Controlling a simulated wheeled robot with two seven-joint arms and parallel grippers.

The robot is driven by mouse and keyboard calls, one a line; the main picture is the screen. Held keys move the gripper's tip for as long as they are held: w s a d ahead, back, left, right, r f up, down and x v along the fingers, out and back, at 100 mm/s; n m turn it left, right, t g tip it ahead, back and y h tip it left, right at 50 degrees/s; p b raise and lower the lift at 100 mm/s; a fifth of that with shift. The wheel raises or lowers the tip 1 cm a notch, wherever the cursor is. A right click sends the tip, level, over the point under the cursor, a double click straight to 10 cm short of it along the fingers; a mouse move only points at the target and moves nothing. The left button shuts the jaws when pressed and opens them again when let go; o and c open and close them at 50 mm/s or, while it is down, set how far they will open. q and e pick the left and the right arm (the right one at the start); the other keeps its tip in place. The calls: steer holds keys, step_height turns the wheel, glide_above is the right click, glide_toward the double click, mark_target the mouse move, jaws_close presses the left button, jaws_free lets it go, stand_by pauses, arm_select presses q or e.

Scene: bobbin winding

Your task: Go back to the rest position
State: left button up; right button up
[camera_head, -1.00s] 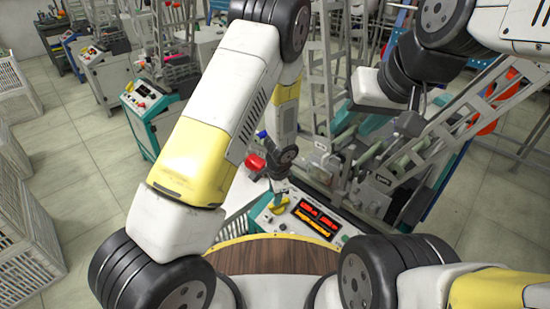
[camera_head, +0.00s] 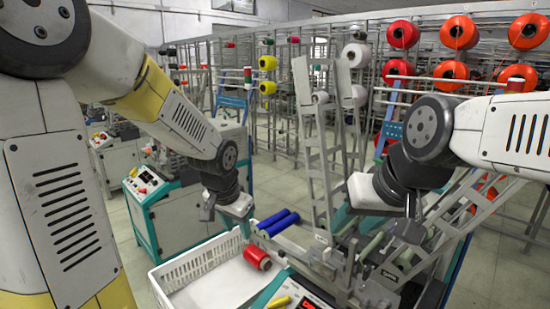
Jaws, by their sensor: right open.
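My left gripper (camera_head: 208,208) hangs in the left middle, above the white crate, with the arm coming in from the left. Its fingers are dark and mostly hidden behind its housing, and I cannot tell whether they are apart. My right gripper (camera_head: 410,228) points down in front of the winding machine frame (camera_head: 345,258), seen from the side. It is open, and I see nothing held in it. A red bobbin (camera_head: 257,258) and blue tubes (camera_head: 277,223) lie by the white crate (camera_head: 165,290), below and right of my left gripper.
A control panel with a red display (camera_head: 310,303) is at the bottom edge. A teal-framed cabinet (camera_head: 150,190) stands left. Slanted metal ladder frames (camera_head: 465,205) lie close to my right arm. Racks with red spools (camera_head: 459,33) fill the back. Floor shows between the machines.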

arm_select(q)
steer(key=s+a+r+n+t, duration=0.1)
steer(key=s+a+r+n, duration=0.1)
steer(key=s+r, duration=0.4)
steer(key=s+a+r+n+t+h, duration=0.1)
steer(key=s+a+r+n, duration=0.1)
steer(key=s+r, duration=0.4)
steer(key=s+n, duration=0.1)
steer(key=s, duration=0.2)
steer(key=shift+s+a, duration=0.25)
steer(key=shift+s, duration=0.15)
